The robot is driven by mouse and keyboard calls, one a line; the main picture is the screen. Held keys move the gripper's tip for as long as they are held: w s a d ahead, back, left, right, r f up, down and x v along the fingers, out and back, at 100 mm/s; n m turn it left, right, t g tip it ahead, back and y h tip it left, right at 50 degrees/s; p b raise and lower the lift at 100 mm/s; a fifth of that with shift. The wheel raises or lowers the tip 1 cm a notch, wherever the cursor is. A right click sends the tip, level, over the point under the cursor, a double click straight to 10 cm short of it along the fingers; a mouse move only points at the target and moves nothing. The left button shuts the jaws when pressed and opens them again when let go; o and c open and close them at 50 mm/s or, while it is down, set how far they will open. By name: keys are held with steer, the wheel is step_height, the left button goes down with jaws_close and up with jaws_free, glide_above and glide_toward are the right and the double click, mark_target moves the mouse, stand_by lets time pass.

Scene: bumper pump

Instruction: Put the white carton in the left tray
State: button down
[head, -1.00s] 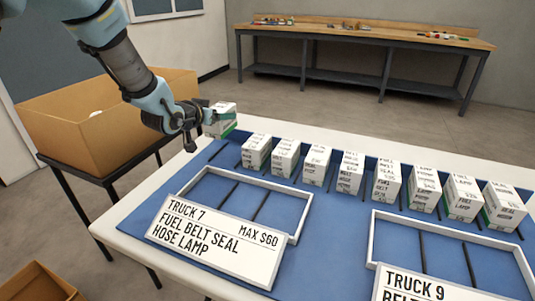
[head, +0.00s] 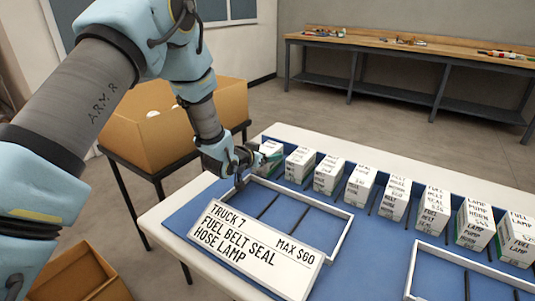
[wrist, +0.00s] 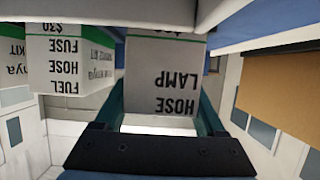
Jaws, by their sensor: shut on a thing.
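My gripper (head: 250,166) is shut on a white carton (head: 271,149) at the left end of the carton row. In the wrist view the carton (wrist: 165,75) sits between the two fingers, with HOSE and LAMP printed upside down and a green stripe. Its lower part is partly hidden by the gripper in the head view. I cannot tell whether it touches the mat. The left tray (head: 347,240), a white frame with dark dividers, lies nearer than the row, below and right of my gripper. Its sign (head: 255,250) reads TRUCK 7, FUEL BELT SEAL HOSE LAMP, MAX $60. The tray looks empty.
Several similar white cartons (head: 328,175) stand in a row along the blue mat (head: 195,208). A neighbouring carton (wrist: 70,65) shows close beside in the wrist view. Another tray (head: 412,270) is at right. A cardboard box (head: 155,140) stands behind my gripper, left of the table.

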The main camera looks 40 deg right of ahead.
steer(key=shift+f, duration=0.1)
jaws_free()
